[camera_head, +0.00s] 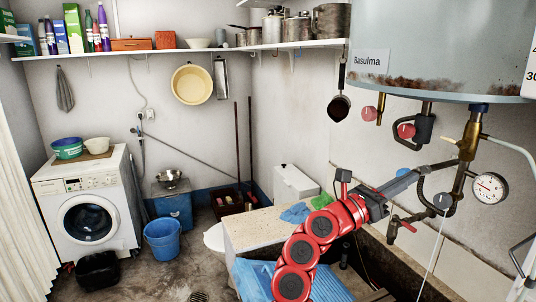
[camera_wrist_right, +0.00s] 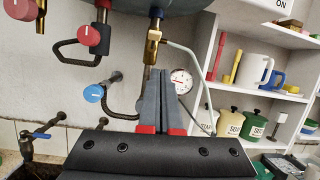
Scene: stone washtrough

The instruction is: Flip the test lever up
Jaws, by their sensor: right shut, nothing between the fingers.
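Brass valve fittings (camera_head: 472,138) hang below the right side of the heater tank (camera_head: 435,55). A small thin tab (camera_head: 449,140) sticks out to the left of the brass and may be the test lever; its position is hard to read. My right gripper (camera_head: 455,163) is shut and empty, its tips close to the brass pipe, just below that tab. In the wrist view, the shut fingers (camera_wrist_right: 160,73) point up at the brass valve (camera_wrist_right: 152,46), overlapping the pipe below it. I cannot tell whether they touch. My left gripper is out of view.
A round gauge (camera_head: 490,188) sits right of the pipe. Red knobs (camera_head: 406,131) hang under the tank; a blue knob (camera_wrist_right: 93,93) is left of my fingers. A shelf with canisters (camera_wrist_right: 229,121) stands to the right. The trough edge (camera_head: 430,280) is below.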

